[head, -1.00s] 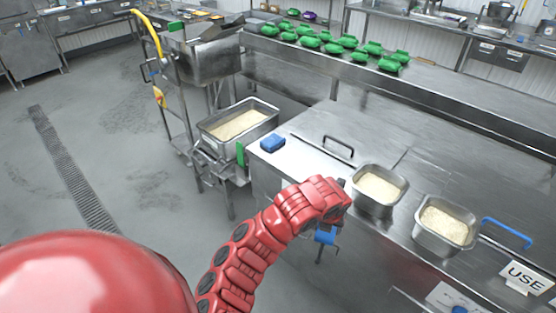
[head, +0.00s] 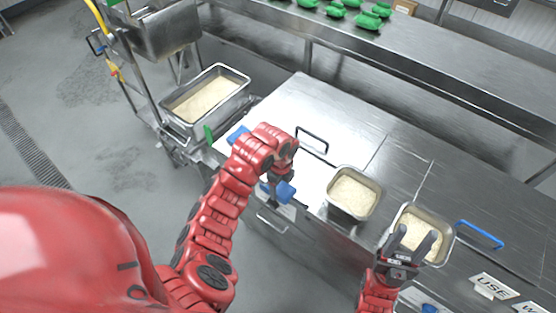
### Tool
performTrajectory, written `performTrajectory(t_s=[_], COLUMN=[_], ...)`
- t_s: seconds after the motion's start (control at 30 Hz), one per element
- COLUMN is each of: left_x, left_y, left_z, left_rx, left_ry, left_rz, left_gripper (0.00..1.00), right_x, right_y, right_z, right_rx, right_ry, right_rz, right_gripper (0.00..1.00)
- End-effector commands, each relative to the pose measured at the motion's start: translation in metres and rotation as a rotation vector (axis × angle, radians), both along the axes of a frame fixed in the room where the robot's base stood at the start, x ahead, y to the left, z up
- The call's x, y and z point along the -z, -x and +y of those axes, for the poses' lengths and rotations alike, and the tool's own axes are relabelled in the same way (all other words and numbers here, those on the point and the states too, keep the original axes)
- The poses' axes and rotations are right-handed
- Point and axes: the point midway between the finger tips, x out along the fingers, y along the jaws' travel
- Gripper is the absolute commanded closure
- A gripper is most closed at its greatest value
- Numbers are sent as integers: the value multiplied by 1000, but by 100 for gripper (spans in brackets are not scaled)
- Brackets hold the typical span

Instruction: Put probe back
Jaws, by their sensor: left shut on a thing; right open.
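My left gripper (head: 284,172) is shut on a blue object (head: 286,191), which looks like the probe's handle. It is at the front edge of the steel worktop; the probe's tip cannot be made out. A blue block (head: 238,134) lies on the worktop's left corner, partly behind my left arm. My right gripper (head: 412,238) is open and empty, in front of the right rice pan (head: 447,254), covering part of it. I cannot tell whether it touches the pan.
A middle rice pan (head: 333,201) stands on the worktop (head: 395,170), right of my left gripper. A larger rice pan (head: 243,72) stands on a cart at left. A blue handle (head: 482,234) and a USE sign (head: 492,287) are at right. Green items (head: 368,21) line the back shelf.

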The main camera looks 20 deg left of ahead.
Motion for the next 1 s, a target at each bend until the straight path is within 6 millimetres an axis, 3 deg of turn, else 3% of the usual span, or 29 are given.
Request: performTrajectory(t_s=[0.1, 0.23, 0.6, 0.83, 1.0], left_x=[7, 11, 16, 13, 31], left_y=[-30, -56, -107, -113, -111], left_z=[9, 19, 40, 42, 42], left_rx=[-5, -3, 0, 5, 5], left_ry=[6, 6, 4, -1, -1], left_rz=[-5, -6, -3, 0, 6], left_gripper=[86, 86, 86, 86, 86], right_x=[17, 35, 85, 82, 66], right_y=[0, 0, 0, 0, 0], right_z=[0, 0, 0, 0, 0], right_rx=[0, 0, 0, 0, 0], right_ry=[0, 0, 0, 0, 0], right_rz=[0, 0, 0, 0, 0], right_gripper=[50, 50, 50, 50, 50])
